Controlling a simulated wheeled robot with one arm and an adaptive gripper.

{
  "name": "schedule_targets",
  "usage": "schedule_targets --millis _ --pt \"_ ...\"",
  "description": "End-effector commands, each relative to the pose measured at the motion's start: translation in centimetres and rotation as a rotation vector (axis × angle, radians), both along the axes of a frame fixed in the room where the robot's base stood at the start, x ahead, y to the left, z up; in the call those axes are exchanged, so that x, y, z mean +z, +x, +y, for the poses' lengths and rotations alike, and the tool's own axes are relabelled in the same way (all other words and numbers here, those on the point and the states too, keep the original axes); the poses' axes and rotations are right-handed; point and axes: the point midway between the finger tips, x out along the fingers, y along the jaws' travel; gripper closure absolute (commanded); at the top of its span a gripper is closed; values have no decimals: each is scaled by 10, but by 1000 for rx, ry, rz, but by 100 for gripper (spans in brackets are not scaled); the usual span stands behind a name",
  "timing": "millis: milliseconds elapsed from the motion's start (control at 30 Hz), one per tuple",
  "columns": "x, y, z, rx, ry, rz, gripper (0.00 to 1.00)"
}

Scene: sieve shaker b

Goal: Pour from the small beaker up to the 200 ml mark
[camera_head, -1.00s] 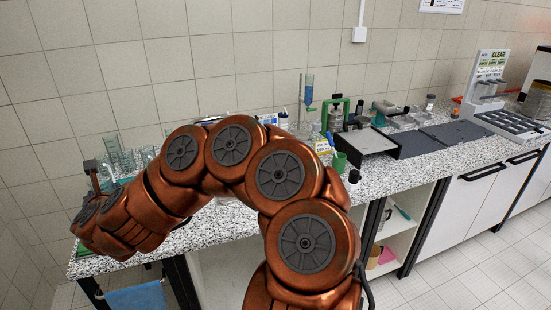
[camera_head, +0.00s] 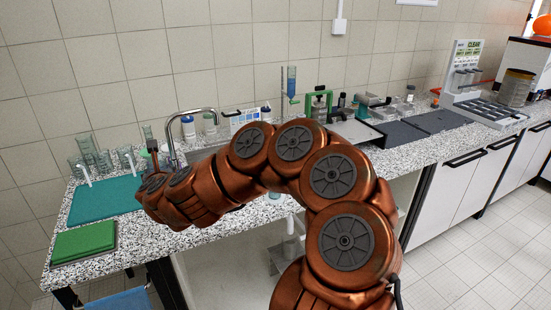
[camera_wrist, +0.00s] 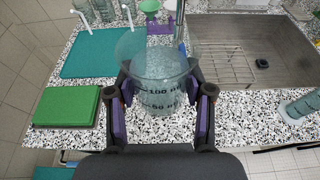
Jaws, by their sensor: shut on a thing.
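A clear glass beaker (camera_wrist: 160,92) with dark graduations, 100 ml among them, is upright between the purple-padded fingers of my gripper (camera_wrist: 160,104) in the wrist view. The fingers are shut on its sides. I cannot tell how much liquid it holds. In the head view my gripper (camera_head: 152,158) is at the left end of my arm, mostly hidden, and the beaker cannot be made out clearly. No vessel with a readable 200 ml mark shows.
A teal mat (camera_head: 105,203) and a green pad (camera_head: 84,240) lie on the speckled counter at left. Several glasses (camera_head: 88,150) stand behind. A metal sink (camera_wrist: 235,65) lies right of the beaker in the wrist view. A ribbed grey-blue object (camera_wrist: 298,105) is at the right edge.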

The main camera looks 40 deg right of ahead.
Motion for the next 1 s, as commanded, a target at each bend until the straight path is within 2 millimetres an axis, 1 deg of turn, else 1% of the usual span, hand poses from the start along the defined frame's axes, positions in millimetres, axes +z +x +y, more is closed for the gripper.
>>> schedule_targets --millis 33,100,500,667,700,1000 --pt "-12 0 -12 -9 0 -1 88" --pt "-19 1 -24 -11 2 -2 88" --pt "-51 0 -94 -18 2 -3 88" --pt "-60 -3 -121 -14 2 -3 88" --pt "-62 -4 -129 -15 1 -4 88" --pt "-71 -13 -182 -9 0 -5 88"
